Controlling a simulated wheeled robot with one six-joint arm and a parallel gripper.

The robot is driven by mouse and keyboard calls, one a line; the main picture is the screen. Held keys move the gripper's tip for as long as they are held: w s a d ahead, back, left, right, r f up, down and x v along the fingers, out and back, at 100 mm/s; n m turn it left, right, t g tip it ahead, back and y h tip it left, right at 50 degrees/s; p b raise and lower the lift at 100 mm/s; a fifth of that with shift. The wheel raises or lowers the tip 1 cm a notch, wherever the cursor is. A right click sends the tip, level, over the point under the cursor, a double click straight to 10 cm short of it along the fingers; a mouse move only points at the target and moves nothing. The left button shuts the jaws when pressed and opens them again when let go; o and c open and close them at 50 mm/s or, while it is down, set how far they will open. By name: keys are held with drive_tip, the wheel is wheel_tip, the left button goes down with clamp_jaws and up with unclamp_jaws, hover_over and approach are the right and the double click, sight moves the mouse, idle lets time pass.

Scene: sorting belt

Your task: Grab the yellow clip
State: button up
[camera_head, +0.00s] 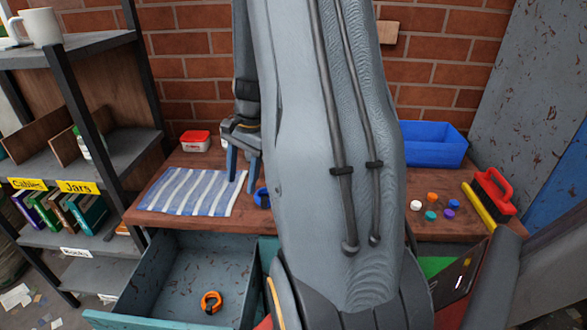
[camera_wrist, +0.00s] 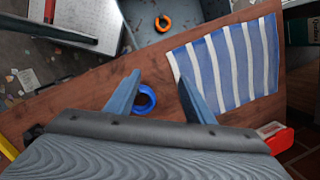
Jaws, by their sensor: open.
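I see nothing that is clearly a yellow clip. A small orange ring-like piece (camera_head: 211,301) lies in the open drawer (camera_head: 175,275); it also shows at the top of the wrist view (camera_wrist: 163,23). A similar blue ring-like piece (camera_head: 262,198) lies on the wooden table (camera_head: 300,210), partly behind my arm. In the wrist view the blue piece (camera_wrist: 144,100) shows between my fingers, close to the left one. My gripper (camera_head: 242,184) is open and empty above the table by the striped cloth; its two blue fingers (camera_wrist: 160,82) are apart. My arm hides the table's middle.
A striped cloth (camera_head: 192,191) lies left. A red-lidded box (camera_head: 195,140) and blue bin (camera_head: 433,143) stand behind. Several small caps (camera_head: 431,215), a red brush (camera_head: 494,192) and a yellow bar (camera_head: 478,206) lie right. A shelf (camera_head: 70,145) stands left.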

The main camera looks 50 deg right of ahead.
drive_tip(key=d+m+t+p, duration=0.1)
drive_tip(key=d+m, duration=0.3)
drive_tip(key=d, duration=0.3)
drive_tip(key=s+d+f+m+p, duration=0.1)
drive_tip(key=d+m, duration=0.3)
drive_tip(key=d, duration=0.4)
drive_tip(key=s+d+m+t+p, duration=0.1)
drive_tip(key=d+m, duration=0.2)
drive_tip(key=d, duration=0.5)
drive_tip(key=shift+s+f+m+t+y, duration=0.25)
drive_tip(key=shift+f+m+t+y, duration=0.05)
drive_tip(key=shift+m, duration=0.1)
drive_tip(key=shift+d+f+p, duration=0.1)
drive_tip(key=shift+f+p, duration=0.1)
drive_tip(key=shift+p, duration=0.15)
drive_tip(key=shift+p+x, duration=1.3)
drive_tip(key=shift+x, duration=2.35)
drive_tip(key=shift+w, duration=0.15)
drive_tip(key=c, duration=1.1)
drive_tip(key=shift+r, duration=0.1)
